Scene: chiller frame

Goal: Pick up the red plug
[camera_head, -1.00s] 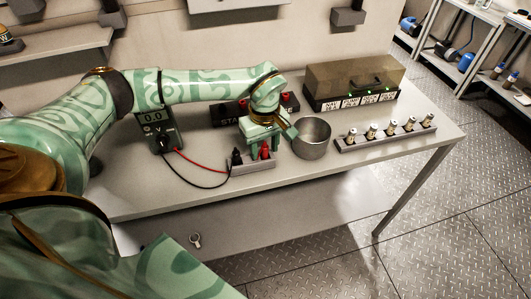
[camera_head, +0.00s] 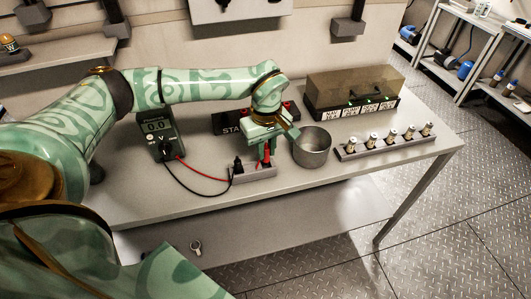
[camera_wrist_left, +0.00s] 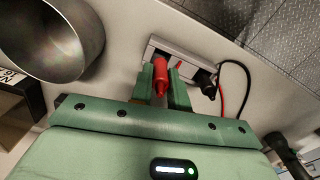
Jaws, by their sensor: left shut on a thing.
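The red plug (camera_head: 266,155) stands upright at the right part of a small grey holder (camera_head: 252,177) on the table. It also shows in the left wrist view (camera_wrist_left: 160,74), between the green fingers. My left gripper (camera_head: 261,158) points down over the holder and is shut on the red plug. Whether the plug's lower end is clear of the holder, I cannot tell. A black plug (camera_head: 238,165) stands in the same holder, left of the red one, and shows in the wrist view (camera_wrist_left: 207,86). My right gripper is not in view.
A multimeter (camera_head: 157,135) stands to the left, with red and black leads running to the holder. A metal pot (camera_head: 311,148) is close on the right of the gripper. A rack with several small cylinders (camera_head: 388,144) and a lidded box (camera_head: 352,92) stand farther right.

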